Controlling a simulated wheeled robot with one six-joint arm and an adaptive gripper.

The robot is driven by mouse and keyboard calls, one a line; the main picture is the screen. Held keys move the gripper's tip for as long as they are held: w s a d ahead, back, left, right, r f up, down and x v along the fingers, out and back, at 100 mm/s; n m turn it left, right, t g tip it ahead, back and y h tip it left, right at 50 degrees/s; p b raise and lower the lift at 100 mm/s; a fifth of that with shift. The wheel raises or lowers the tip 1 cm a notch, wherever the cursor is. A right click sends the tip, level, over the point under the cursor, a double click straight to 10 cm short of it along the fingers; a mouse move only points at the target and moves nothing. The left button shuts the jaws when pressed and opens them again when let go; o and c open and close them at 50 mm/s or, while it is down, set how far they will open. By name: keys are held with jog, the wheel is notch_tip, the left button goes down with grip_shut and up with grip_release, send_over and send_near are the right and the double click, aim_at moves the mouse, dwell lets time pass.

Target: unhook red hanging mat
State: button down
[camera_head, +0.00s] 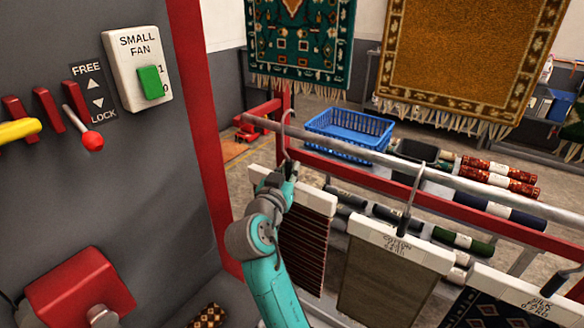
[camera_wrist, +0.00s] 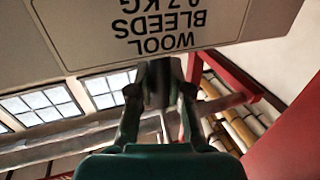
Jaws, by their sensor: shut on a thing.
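The red striped mat (camera_head: 303,246) hangs from a white hanger bar (camera_head: 316,200), leftmost in the row. Its metal hook (camera_head: 285,122) rises to the rail (camera_head: 460,182), and its curl shows above the rail line. I cannot tell whether the hook touches the rail. My gripper (camera_head: 287,172) is shut on the hook's stem just above the bar. In the wrist view, my gripper (camera_wrist: 158,88) is closed on the stem, below a bar label (camera_wrist: 165,22) reading "WOOL BLEEDS". The fingers hide part of the stem.
A cotton mat (camera_head: 385,283) and a silk mat (camera_head: 490,312) hang to the right. A grey panel with a red frame post (camera_head: 200,120) stands close on the left, with a red-knobbed lever (camera_head: 92,140). A blue basket (camera_head: 347,130) and rolled rugs (camera_head: 500,174) are behind the rail.

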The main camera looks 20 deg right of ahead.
jog(key=s+a, duration=0.7)
jog(key=a, duration=0.3)
jog(key=shift+s+a, duration=0.3)
jog(key=shift+s, duration=0.05)
dwell(1.1)
jog(key=shift+r, duration=0.15)
